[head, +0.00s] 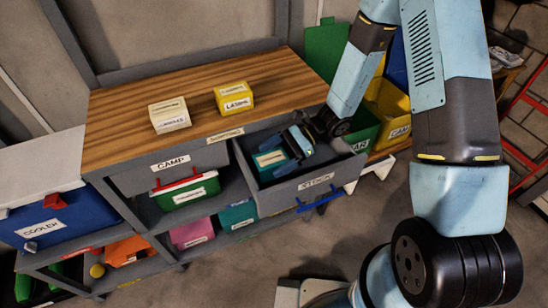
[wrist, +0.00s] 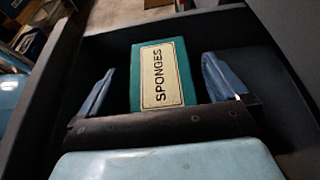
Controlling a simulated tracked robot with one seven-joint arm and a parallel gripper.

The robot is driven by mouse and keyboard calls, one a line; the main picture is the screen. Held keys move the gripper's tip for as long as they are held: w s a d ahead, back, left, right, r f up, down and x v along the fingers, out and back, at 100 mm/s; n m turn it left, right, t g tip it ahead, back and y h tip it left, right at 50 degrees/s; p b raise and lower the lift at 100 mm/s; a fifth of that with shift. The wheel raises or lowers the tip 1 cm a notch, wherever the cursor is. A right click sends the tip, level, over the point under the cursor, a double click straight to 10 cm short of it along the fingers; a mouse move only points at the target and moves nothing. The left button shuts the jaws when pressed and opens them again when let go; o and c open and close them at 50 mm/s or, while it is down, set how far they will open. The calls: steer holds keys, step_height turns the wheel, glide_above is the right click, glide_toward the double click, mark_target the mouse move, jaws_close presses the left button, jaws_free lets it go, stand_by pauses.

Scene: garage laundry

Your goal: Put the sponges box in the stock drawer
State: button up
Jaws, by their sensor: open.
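The stock drawer (head: 318,182) is pulled out from under the wooden worktop, with its label on the front and a blue handle below. The teal sponges box (head: 265,160) lies inside the drawer, towards its left side. In the wrist view the sponges box (wrist: 162,75) shows its cream label facing up. My gripper (head: 292,145) is inside the drawer at the box's right in the head view. In the wrist view my gripper (wrist: 158,85) is open, one finger on each side of the box, with visible gaps to both sides.
A cream box (head: 169,115) and a yellow box (head: 234,97) stand on the worktop (head: 130,115). The camp drawer (head: 190,162) beside the stock drawer is shut. Bins fill the shelves below. A blue cooler (head: 60,220) stands at left. Open floor lies in front.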

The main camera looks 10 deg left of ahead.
steer(key=v, duration=1.1)
steer(key=shift+w+d+r, duration=0.15)
steer(key=shift+d+r, duration=0.05)
steer(key=shift+d, duration=0.05)
steer(key=s+d+r+n+t+h, duration=0.4)
steer(key=d+r, duration=0.3)
steer(key=r, duration=0.3)
steer(key=s+d+r+n+t+h, duration=0.3)
steer(key=s+d+r, duration=0.3)
steer(key=r, duration=0.5)
steer(key=s+d+r+n+t+h, duration=0.4)
steer(key=d+r, duration=0.4)
steer(key=r, duration=0.3)
steer(key=shift+s+d+r+n+t+h, duration=0.2)
steer(key=shift+s+d+n+t+h, duration=0.1)
steer(key=shift+s+t, duration=0.55)
